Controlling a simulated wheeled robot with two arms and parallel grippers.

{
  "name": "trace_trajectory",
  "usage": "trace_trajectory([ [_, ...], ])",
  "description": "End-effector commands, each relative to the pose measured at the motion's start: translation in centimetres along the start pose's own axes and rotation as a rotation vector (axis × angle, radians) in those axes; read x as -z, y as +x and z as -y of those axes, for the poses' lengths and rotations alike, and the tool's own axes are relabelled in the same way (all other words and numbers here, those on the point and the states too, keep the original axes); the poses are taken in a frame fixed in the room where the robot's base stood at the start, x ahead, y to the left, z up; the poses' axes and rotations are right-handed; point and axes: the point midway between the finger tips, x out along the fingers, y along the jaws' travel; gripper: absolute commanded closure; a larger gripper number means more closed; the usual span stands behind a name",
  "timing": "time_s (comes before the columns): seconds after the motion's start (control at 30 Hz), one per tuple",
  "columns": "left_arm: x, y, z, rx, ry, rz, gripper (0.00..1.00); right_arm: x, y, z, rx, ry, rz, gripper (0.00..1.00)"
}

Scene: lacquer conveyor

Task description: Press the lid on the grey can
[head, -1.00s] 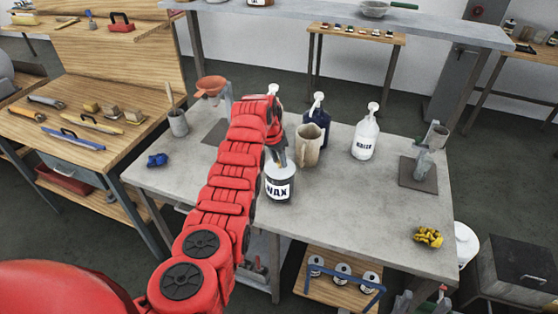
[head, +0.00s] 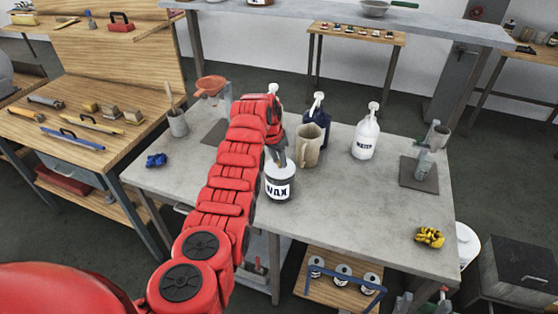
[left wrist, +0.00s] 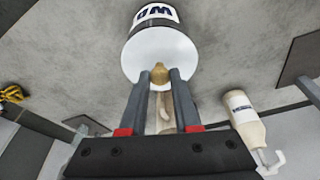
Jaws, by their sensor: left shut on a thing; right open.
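The can (head: 277,190), labelled WAX, stands upright on the grey table near its middle. It has a dark body and a white label, and it also shows in the left wrist view (left wrist: 156,13). A pale round lid (left wrist: 145,52) with a small brass knob (left wrist: 159,73) covers the can's top in that view. Whether the lid is fully down cannot be told. My left gripper (head: 280,163) is right above the can, and its fingertips (left wrist: 160,78) are shut on the lid's knob. My right gripper is not in view.
A beige jug (head: 308,146) stands close behind the can to the right, with a dark blue pump bottle (head: 317,118) behind it. A white bottle (head: 365,136) is further right. Yellow (head: 429,237) and blue (head: 156,160) crumpled items lie towards the edges.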

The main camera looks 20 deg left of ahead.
Motion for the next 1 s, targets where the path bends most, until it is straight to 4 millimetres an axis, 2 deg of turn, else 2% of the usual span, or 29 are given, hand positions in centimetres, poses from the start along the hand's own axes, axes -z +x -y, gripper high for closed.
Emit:
trace_trajectory([
  [0.4,-0.03,0.01,-0.01,0.000,0.000,0.001,1.00,-0.02,-0.10,0.01,0.000,0.000,0.000,0.39],
  [0.43,-0.03,0.01,-0.01,0.000,0.000,0.001,0.68,-0.02,-0.10,0.01,0.000,0.000,0.000,0.39],
  [0.6,-0.03,0.01,-0.01,0.000,0.000,0.001,0.37,-0.02,-0.10,0.01,0.000,0.000,0.000,0.39],
  [0.63,-0.03,0.01,-0.01,-0.001,0.000,0.001,0.35,-0.02,-0.10,0.01,0.000,0.000,0.000,0.39],
  [0.83,-0.05,0.02,-0.01,-0.001,0.000,0.001,0.35,-0.02,-0.10,0.01,0.000,0.000,0.000,0.39],
  [1.0,-0.05,0.02,-0.02,-0.001,0.000,0.001,0.05,-0.02,-0.11,0.01,0.000,0.000,0.000,0.39],
])
